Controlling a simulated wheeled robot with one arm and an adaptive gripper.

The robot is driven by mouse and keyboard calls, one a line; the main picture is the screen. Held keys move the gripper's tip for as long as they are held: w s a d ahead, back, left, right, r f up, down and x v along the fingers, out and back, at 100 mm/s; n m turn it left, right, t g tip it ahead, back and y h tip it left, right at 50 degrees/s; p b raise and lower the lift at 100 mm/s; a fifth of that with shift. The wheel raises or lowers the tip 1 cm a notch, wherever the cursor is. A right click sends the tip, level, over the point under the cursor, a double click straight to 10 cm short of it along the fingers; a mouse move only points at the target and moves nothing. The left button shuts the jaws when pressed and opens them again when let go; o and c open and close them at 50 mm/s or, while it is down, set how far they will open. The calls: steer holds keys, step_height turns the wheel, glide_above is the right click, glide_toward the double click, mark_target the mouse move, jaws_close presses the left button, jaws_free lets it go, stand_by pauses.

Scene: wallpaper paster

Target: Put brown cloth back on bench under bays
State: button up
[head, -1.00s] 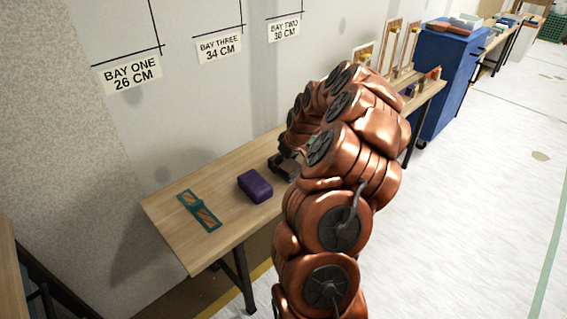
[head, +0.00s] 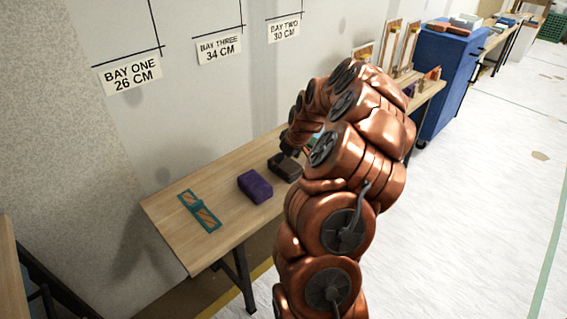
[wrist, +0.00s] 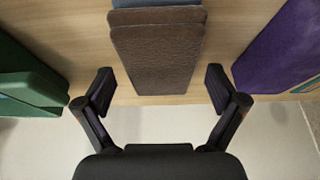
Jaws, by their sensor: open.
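The brown cloth (head: 284,167) is a folded dark-brown block on the wooden bench (head: 165,222) under the bay labels, just right of a purple block (head: 255,187). In the wrist view the brown cloth (wrist: 157,55) lies on the bench top, ahead of and between the fingertips, with space on both sides. My gripper (wrist: 158,88) is open and empty, with its fingers apart over the bench edge. In the head view my arm hides most of the gripper.
A green block (wrist: 28,80) is left of the cloth in the wrist view, and the purple block (wrist: 285,45) is right. A teal-and-orange item (head: 199,210) lies near the bench's left end. A blue cabinet (head: 447,85) stands beyond the bench.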

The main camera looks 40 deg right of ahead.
mark_target(292, 166)
steer(key=v, duration=0.6)
steer(key=shift+s, duration=0.35)
steer(key=shift+n+g+y, duration=0.6)
steer(key=shift+n+g, duration=0.1)
steer(key=a+r, duration=0.1)
steer(key=a, duration=0.4)
steer(key=a+r, duration=0.2)
steer(key=a, duration=0.3)
steer(key=a+r, duration=0.1)
steer(key=a, duration=0.4)
steer(key=shift+w+a+r, duration=0.1)
steer(key=shift+w+r, duration=0.05)
steer(key=shift+w, duration=0.1)
steer(key=s+a+r+g, duration=0.2)
steer(key=s+a, duration=0.4)
steer(key=a, duration=0.6)
steer(key=s+a+g, duration=0.1)
steer(key=s+a, duration=0.2)
steer(key=s, duration=0.4)
steer(key=s+a+g, duration=0.1)
steer(key=s+a, duration=0.3)
steer(key=s, duration=0.2)
steer(key=s+a+m+g+h, duration=0.1)
steer(key=s+a, duration=0.2)
steer(key=s, duration=0.4)
steer(key=shift+s+a+r+g, duration=0.15)
steer(key=shift+s+r+g, duration=0.15)
steer(key=shift+s+g, duration=0.1)
